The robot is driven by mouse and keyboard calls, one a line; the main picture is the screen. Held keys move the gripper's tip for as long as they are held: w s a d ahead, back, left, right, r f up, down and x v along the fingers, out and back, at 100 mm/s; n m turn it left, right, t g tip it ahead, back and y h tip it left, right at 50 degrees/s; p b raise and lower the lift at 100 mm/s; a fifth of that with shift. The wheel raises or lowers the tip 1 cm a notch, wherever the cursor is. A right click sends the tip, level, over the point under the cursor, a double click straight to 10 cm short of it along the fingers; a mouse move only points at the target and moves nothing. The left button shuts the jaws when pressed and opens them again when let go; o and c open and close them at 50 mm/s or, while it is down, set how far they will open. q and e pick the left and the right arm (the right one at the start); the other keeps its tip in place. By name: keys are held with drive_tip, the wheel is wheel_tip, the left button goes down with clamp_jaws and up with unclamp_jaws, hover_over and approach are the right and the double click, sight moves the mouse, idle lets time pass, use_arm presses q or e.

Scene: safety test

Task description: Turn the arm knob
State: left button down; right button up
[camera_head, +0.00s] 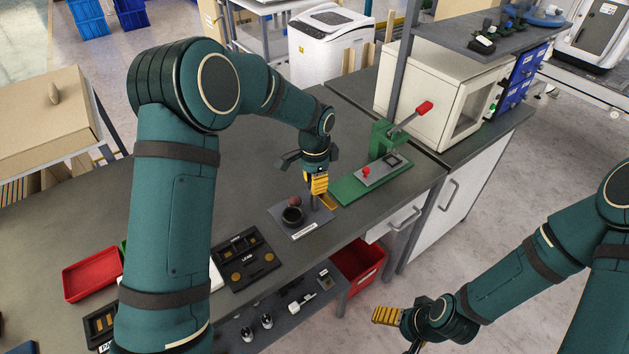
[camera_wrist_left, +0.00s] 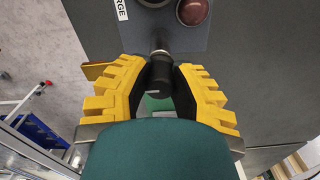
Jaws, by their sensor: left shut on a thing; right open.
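A grey panel (camera_head: 284,212) lies on the dark bench with a black round collar (camera_head: 293,216), a dark red button (camera_head: 295,201) and a white label. In the left wrist view the black knob (camera_wrist_left: 160,74) stands on this panel (camera_wrist_left: 135,38), next to the dark red button (camera_wrist_left: 192,11). My left gripper (camera_head: 318,186) points down over the panel's right part. In the left wrist view its yellow fingers (camera_wrist_left: 160,92) are shut on the knob from both sides. The knob's lower part is partly hidden. My right gripper (camera_head: 388,316) is open and empty, off the bench's front edge.
A green press (camera_head: 362,180) with a red-tipped lever stands right of the panel. A black box (camera_head: 243,260) with round brass-coloured parts lies left of it. A red tray (camera_head: 92,274) is further left. A red bin (camera_head: 358,266) sits below the bench.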

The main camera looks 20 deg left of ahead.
use_arm(q)
drive_tip(key=c, duration=0.8)
unclamp_jaws()
drive_tip(key=shift+o, duration=0.2)
wheel_tip(320, 180, up, 12)
